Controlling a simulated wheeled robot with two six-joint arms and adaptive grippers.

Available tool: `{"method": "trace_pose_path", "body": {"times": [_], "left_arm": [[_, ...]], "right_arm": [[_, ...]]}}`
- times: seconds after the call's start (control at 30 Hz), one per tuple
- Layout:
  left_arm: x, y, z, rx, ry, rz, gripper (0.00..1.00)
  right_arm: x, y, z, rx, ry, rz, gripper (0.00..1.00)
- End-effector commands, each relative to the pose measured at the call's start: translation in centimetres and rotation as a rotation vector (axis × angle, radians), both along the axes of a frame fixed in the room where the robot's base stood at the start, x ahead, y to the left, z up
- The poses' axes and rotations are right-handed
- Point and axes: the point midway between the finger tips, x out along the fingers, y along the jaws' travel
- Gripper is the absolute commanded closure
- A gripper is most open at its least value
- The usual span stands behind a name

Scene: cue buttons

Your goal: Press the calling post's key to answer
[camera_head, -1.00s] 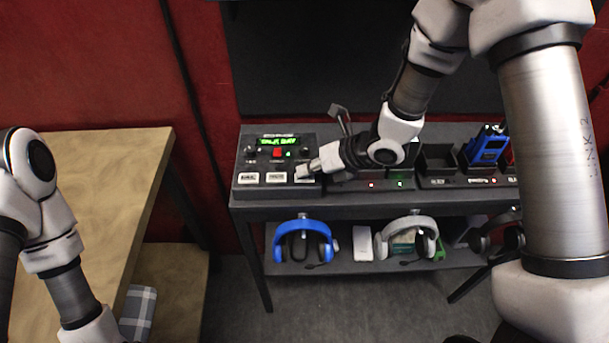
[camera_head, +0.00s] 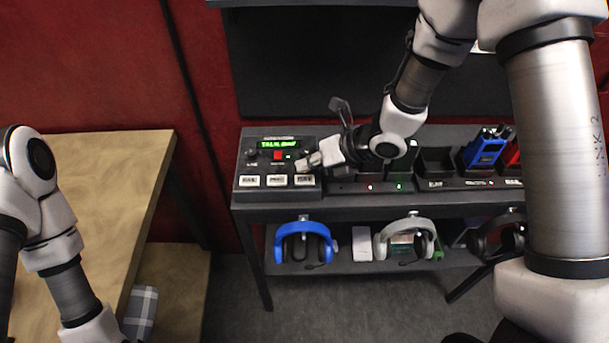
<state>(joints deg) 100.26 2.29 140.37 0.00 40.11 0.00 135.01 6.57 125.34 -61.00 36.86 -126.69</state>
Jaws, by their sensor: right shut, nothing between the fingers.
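The intercom panel (camera_head: 259,168) is a dark box at the left end of the shelf's top. It has a lit green display (camera_head: 279,144) whose text seems to begin with "TALK"; the rest is too blurred to read surely. Below it are a red button (camera_head: 278,155) and a small green light. Three white labelled keys, left (camera_head: 249,181), middle (camera_head: 277,180) and right (camera_head: 304,180), line the front; their labels are too small to read. My right gripper (camera_head: 308,161) is shut and empty, just behind the right key and apart from it. My left gripper is out of view.
Right of the panel are charging bays with small red and green lights and a blue radio (camera_head: 487,146). Headsets, one blue (camera_head: 304,243) and one grey (camera_head: 407,240), hang below the top. A wooden table (camera_head: 92,165) stands at the left.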

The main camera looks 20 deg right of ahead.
Motion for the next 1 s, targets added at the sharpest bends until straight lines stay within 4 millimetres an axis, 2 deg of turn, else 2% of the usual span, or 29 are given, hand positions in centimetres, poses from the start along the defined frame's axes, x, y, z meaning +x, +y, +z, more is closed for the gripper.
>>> {"method": "trace_pose_path", "body": {"times": [0.03,0.33,1.0], "left_arm": [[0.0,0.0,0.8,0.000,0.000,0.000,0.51],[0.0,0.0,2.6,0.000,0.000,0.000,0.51],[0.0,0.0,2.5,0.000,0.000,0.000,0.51]], "right_arm": [[0.0,0.0,1.0,0.000,-0.001,0.000,1.00],[0.0,0.0,3.8,-0.001,0.000,-0.001,1.00],[0.0,0.0,3.8,0.000,0.001,-0.001,1.00]]}}
